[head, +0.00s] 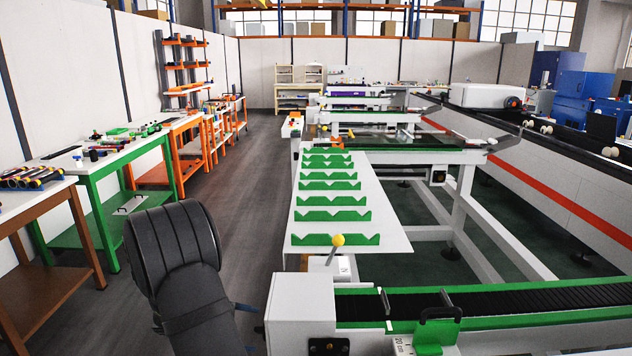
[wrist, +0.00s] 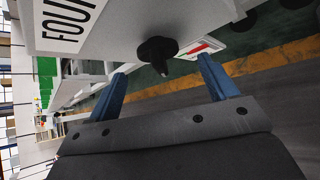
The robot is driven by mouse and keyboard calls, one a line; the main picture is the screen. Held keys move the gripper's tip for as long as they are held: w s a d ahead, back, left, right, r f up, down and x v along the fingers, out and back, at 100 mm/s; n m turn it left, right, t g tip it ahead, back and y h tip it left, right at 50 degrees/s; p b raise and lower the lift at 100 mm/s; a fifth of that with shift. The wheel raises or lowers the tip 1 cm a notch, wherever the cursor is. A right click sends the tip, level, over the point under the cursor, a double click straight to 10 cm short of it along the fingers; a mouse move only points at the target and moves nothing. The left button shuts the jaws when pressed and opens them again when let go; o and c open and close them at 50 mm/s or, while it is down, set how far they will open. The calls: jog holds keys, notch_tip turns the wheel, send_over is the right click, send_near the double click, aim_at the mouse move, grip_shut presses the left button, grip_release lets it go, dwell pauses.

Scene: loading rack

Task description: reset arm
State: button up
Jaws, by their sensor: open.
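My gripper (wrist: 162,70) shows in the wrist view with its two blue fingers spread wide apart. Nothing is held between them. Beyond the fingers are a black knob (wrist: 157,50) and a white panel with part of the black lettering "FOU" visible. In the head view my dark arm hangs at the lower left, over the floor between the green-legged bench and the white machine frame. The fingers are mostly hidden there; only small blue parts show beside the arm. The white loading rack (head: 300,239) with green notched strips (head: 333,200) stands to the arm's right, its notches empty.
A green-edged conveyor (head: 480,302) with a white end box (head: 300,308) lies right of my arm. A yellow-knobbed lever (head: 338,240) rises near the rack's front edge. Benches with tools line the left, including a green-legged one (head: 110,155). The grey aisle floor (head: 240,165) is clear.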

jog(key=v, duration=0.4)
jog(key=shift+s+a+r, duration=0.1)
jog(key=shift+a+r, duration=0.1)
jog(key=o, duration=0.5)
jog(key=s+d+r+n+t+y, duration=0.2)
jog(key=s+n+y, duration=0.2)
jog(key=s+n, duration=0.6)
jog(key=s+d+r+n+t+y, duration=0.25)
jog(key=s+n, duration=0.55)
jog(key=s, duration=0.4)
jog(key=shift+y, duration=0.35)
jog(key=shift+a+x, duration=0.2)
jog(key=shift+x, duration=2.15)
jog(key=shift+a+x, duration=0.2)
jog(key=shift+x, duration=2.1)
